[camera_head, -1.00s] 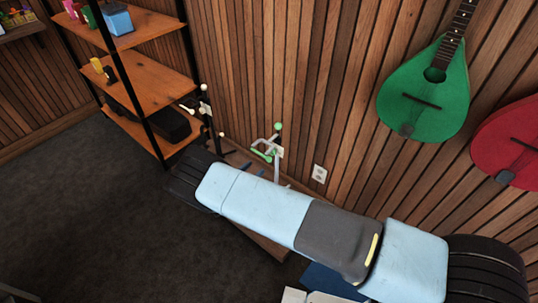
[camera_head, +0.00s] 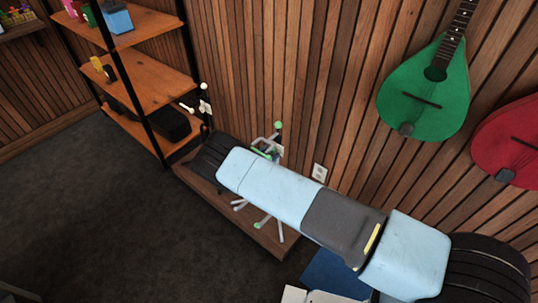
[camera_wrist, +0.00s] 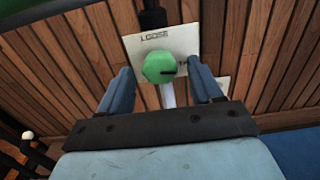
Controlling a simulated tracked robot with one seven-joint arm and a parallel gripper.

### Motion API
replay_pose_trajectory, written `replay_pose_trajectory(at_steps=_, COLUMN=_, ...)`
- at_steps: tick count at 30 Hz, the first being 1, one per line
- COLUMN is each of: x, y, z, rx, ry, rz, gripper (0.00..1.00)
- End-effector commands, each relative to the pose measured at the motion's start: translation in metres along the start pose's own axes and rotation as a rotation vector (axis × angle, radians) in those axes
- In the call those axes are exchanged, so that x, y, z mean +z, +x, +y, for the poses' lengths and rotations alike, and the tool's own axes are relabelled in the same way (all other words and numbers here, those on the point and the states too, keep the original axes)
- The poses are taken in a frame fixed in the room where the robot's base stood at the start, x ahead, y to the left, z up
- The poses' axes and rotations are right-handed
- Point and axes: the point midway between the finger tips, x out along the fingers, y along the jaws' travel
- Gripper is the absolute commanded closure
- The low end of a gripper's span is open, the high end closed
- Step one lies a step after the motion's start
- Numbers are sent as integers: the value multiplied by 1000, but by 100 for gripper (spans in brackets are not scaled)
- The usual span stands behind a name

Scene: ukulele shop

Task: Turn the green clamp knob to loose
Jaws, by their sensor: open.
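The green clamp knob (camera_wrist: 158,68) is a round knob with a dark pointer line, on a pale plate (camera_wrist: 186,42) in the wrist view. The plate reads LOOSE above the knob, and a partly hidden label starting with T is at its right. The pointer line points right, toward the T label. My gripper (camera_wrist: 160,66) is open, with one blue finger on each side of the knob. Gaps show between the fingers and the knob; their depth relative to it is hard to tell. In the head view my arm hides much of the clamp area.
Clamp stands (camera_head: 275,142) with pale and green parts stand by the slatted wall, over a low wooden base (camera_head: 262,240). A shelf unit (camera_head: 150,80) is at the left. A green instrument (camera_head: 425,90) hangs at right. Dark floor is open at left.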

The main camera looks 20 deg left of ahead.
Motion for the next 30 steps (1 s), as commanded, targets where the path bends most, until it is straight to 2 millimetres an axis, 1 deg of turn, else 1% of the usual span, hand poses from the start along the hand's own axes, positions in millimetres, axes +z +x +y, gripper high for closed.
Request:
replay_pose_trajectory(at_steps=3, x=0, y=0, z=0, rx=0, ry=0, rz=0, gripper=35)
replay_pose_trajectory(at_steps=4, x=0, y=0, z=0, rx=0, ry=0, rz=0, gripper=37)
replay_pose_trajectory(at_steps=21, x=0, y=0, z=0, rx=0, ry=0, rz=0, gripper=91)
replay_pose_trajectory(at_steps=30, x=0, y=0, z=0, rx=0, ry=-38, rz=0, gripper=91)
